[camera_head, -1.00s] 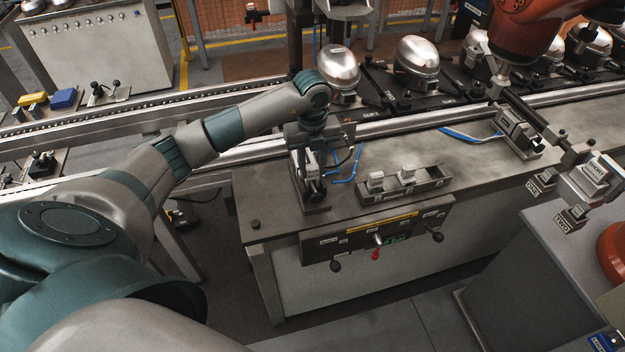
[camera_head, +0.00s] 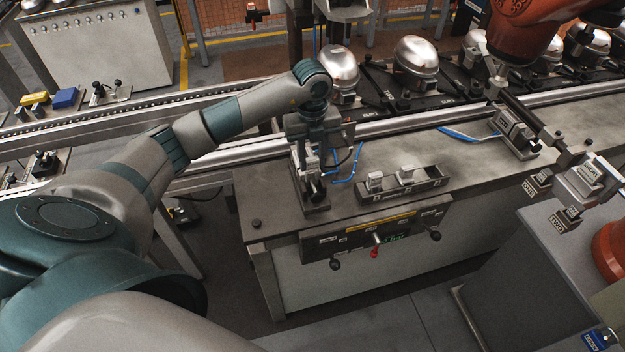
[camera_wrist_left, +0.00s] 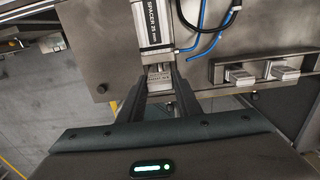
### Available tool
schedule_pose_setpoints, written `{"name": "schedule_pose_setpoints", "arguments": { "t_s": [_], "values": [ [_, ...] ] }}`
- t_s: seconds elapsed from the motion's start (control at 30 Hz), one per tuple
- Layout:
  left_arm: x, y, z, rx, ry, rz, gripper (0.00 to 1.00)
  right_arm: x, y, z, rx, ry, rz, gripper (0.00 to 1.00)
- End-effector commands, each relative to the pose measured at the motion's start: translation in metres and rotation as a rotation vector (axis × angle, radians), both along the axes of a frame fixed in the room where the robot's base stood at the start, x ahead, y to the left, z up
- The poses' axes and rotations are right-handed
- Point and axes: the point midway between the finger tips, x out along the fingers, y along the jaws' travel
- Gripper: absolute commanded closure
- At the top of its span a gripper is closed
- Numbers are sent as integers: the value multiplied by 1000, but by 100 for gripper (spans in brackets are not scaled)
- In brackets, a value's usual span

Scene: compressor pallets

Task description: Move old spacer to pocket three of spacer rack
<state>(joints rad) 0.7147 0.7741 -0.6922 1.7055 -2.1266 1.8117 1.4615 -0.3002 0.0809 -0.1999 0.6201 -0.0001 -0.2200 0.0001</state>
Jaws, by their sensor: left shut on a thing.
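My left gripper (camera_head: 312,190) is over the left part of the bench, at a fixture labelled "SPACER 25 mm" (camera_wrist_left: 133,22). In the left wrist view its two fingers (camera_wrist_left: 162,84) are shut on a small light metal block, the old spacer (camera_wrist_left: 159,74), right at the end of the fixture. I cannot tell whether the spacer is clear of the fixture. The spacer rack (camera_head: 436,184) is a low metal tray to the right of the gripper. Two light blocks stand in its left and middle pockets; its right part looks empty. My right gripper is not in view.
Blue hoses (camera_head: 348,178) lie between fixture and rack. A control panel (camera_head: 405,236) with knobs is on the bench front. Shiny compressors (camera_head: 415,55) stand on the conveyor behind. An orange robot arm (camera_head: 523,32) and labelled blocks (camera_head: 566,218) are at the right.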

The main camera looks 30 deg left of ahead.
Motion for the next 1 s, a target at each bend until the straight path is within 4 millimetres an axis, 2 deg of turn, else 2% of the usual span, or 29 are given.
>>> {"name": "schedule_pose_setpoints", "arguments": {
  "t_s": [0.2,0.73,1.0],
  "values": [
    [0,0,8,-1,-1,0,100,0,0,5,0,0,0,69],
    [0,0,10,1,-1,0,100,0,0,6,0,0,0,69],
    [0,0,21,0,-1,0,100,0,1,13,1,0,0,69]
  ]
}}
